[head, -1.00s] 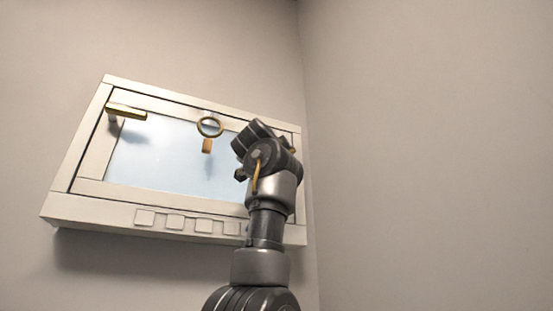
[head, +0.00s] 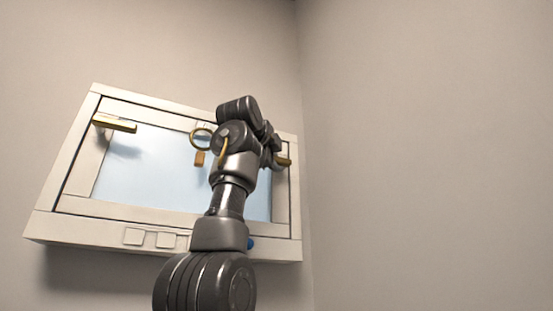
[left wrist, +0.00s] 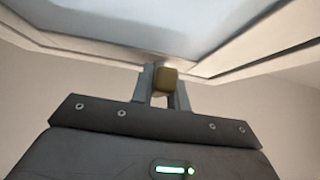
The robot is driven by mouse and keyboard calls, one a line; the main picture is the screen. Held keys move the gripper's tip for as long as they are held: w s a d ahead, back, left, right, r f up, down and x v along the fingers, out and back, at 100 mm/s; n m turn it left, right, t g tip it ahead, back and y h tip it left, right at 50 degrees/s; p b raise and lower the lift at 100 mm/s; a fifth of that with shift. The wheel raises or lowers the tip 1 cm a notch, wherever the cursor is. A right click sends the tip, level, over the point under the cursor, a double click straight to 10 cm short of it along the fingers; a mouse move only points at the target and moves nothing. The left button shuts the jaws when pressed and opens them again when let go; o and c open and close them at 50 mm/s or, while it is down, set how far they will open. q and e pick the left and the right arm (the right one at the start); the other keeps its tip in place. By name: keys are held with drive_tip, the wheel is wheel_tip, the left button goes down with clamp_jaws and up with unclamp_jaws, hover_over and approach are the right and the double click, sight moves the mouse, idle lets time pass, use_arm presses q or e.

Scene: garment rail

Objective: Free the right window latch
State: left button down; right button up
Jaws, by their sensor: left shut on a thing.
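The right window latch (head: 284,161) is a brass-coloured handle on the right side of the white window frame. Its squared end (left wrist: 166,79) also shows in the left wrist view. My left gripper (left wrist: 161,88) is shut on it, with one finger on each side. In the head view my left arm reaches up across the window, and its wrist hides most of the gripper and part of the latch. My right gripper is not in view.
The left latch (head: 114,124) sticks out from the upper left of the window frame (head: 60,225). A brass ring (head: 192,139) with an orange-brown tab (head: 199,159) is at the top middle of the pane (head: 150,175). A plain wall stands close on the right.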

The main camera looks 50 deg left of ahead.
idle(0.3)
use_arm(q)
drive_tip(key=c, duration=1.4)
unclamp_jaws()
drive_tip(key=shift+w+d, duration=0.1)
drive_tip(key=shift+d, duration=0.05)
drive_tip(key=shift+o, duration=0.2)
drive_tip(key=shift+s, duration=0.25)
drive_tip(key=b+v, duration=0.3)
drive_tip(key=v, duration=0.7)
drive_tip(key=shift+d+b, duration=0.2)
drive_tip(key=shift+b, duration=0.1)
drive_tip(key=shift+s, duration=0.15)
